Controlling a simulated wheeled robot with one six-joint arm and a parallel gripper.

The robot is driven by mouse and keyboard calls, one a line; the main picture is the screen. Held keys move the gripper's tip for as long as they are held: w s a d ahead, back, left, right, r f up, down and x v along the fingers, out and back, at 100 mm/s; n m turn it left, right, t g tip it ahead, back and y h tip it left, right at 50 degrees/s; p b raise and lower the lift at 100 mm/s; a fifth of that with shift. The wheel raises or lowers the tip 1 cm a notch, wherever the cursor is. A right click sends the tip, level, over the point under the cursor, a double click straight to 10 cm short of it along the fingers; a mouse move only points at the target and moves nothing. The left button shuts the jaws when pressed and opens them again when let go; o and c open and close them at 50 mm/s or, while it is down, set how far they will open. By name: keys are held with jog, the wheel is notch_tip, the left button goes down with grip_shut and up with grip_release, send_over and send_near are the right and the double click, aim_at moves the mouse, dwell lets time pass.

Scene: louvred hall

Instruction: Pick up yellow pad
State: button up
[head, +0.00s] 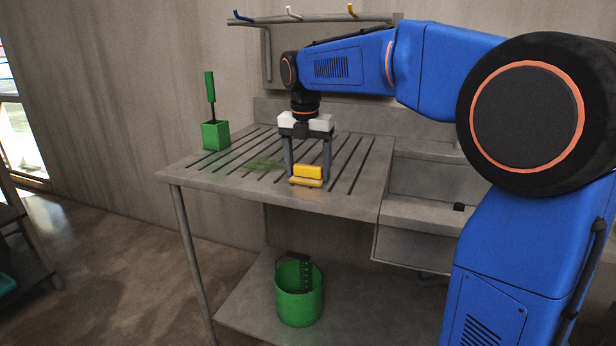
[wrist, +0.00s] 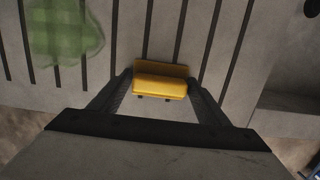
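The yellow pad (head: 308,172) is at the front part of the slotted metal worktop, with a raised block on a thin flat base. My gripper (head: 308,176) points straight down over it, one finger at each end of the block. In the wrist view the pad (wrist: 160,84) fills the space between the fingertips of my gripper (wrist: 160,86), with no clear gap at either side. The fingers look shut on it. I cannot tell whether its underside touches the worktop.
A green smear (head: 262,164) lies on the worktop (head: 225,180) left of the pad. A green holder with a brush (head: 215,134) stands at the back left. A sink (head: 425,212) is at the right. A green bucket (head: 298,300) stands on the lower shelf. A hook rail (head: 310,18) is above.

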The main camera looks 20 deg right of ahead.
aim_at(307, 166)
jog(key=c, duration=0.3)
notch_tip(307, 166, up, 10)
dwell(0.5)
jog(key=o, duration=0.4)
jog(key=shift+c, duration=1.4)
